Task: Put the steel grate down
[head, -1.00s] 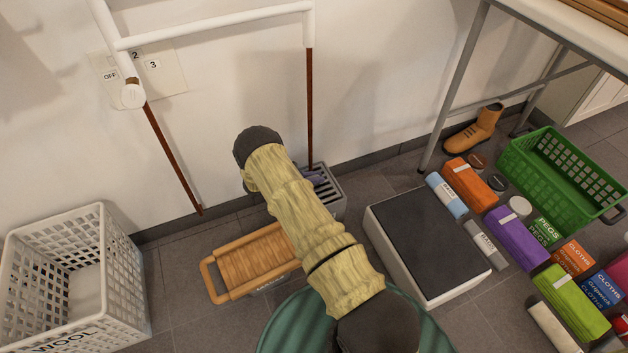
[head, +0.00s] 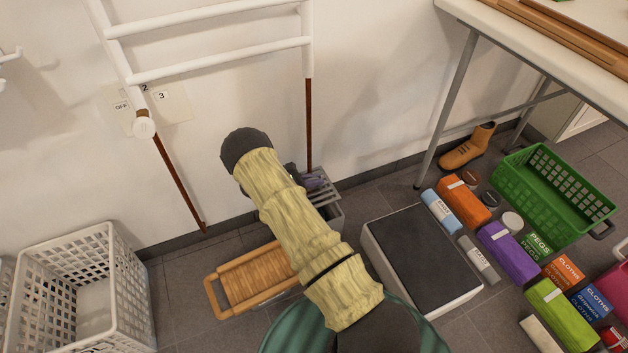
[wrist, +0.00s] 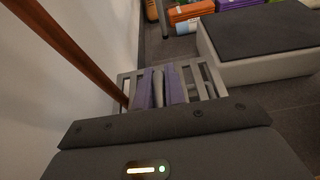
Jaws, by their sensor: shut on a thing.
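The steel grate (head: 325,196) is a grey slatted piece at the foot of the wall, by the lower end of the right brown pipe. It also shows in the wrist view (wrist: 208,84), just past my gripper. My gripper (head: 312,182) is shut on the grate, its purple fingers (wrist: 160,88) between the slats. The grate lies over a grey box-like body; I cannot tell whether it rests on it or is held just above. My arm hides the grate's left part in the head view.
A wooden-topped box with a handle (head: 250,278) stands left of the grate. A dark-topped white step (head: 425,255) is to the right. A white basket (head: 85,290) is at far left, a green basket (head: 550,195) at right with several packets before it. Brown pipes (head: 179,180) run down the wall.

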